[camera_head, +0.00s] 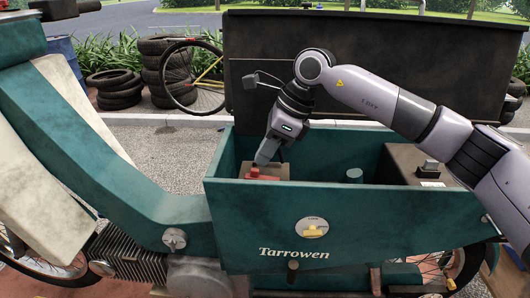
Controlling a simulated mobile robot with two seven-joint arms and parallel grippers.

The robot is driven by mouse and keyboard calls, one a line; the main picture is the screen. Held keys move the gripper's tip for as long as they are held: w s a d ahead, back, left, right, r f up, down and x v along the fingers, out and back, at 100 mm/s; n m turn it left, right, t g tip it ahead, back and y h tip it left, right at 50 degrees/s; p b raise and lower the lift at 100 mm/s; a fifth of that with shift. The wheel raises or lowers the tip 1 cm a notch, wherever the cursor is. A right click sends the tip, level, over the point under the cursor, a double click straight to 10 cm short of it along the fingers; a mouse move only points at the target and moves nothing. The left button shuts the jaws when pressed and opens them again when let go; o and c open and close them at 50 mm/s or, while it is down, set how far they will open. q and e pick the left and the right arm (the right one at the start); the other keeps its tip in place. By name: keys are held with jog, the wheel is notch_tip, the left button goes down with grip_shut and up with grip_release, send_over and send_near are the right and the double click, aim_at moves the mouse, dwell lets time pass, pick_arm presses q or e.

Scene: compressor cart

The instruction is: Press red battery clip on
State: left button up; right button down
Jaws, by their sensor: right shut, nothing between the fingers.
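The red battery clip (255,173) sits on a tan battery block (279,171) inside the left part of the teal cart box. My right gripper (263,162) points down at the clip from above. Its fingers are shut with nothing between them, and the tips are at or just above the clip. I cannot tell whether they touch it. The lower part of the battery is hidden by the box's front wall. My left gripper is not in view.
The teal box (245,218) has raised walls around the battery. A teal cylinder (354,175) and a black-and-white switch (429,169) are to the right. A dark open lid (390,70) rises behind. A yellow knob (312,231) is on the front wall.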

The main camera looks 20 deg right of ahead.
notch_tip(320, 180, up, 4)
jog(key=p, duration=0.2)
notch_tip(320, 180, up, 8)
jog(key=b, duration=0.2)
send_over(267, 177)
jog(key=shift+s+d+r, duration=0.3)
jog(key=shift+d+r, duration=0.15)
jog(key=shift+r, duration=0.05)
jog(key=shift+s+f, duration=0.1)
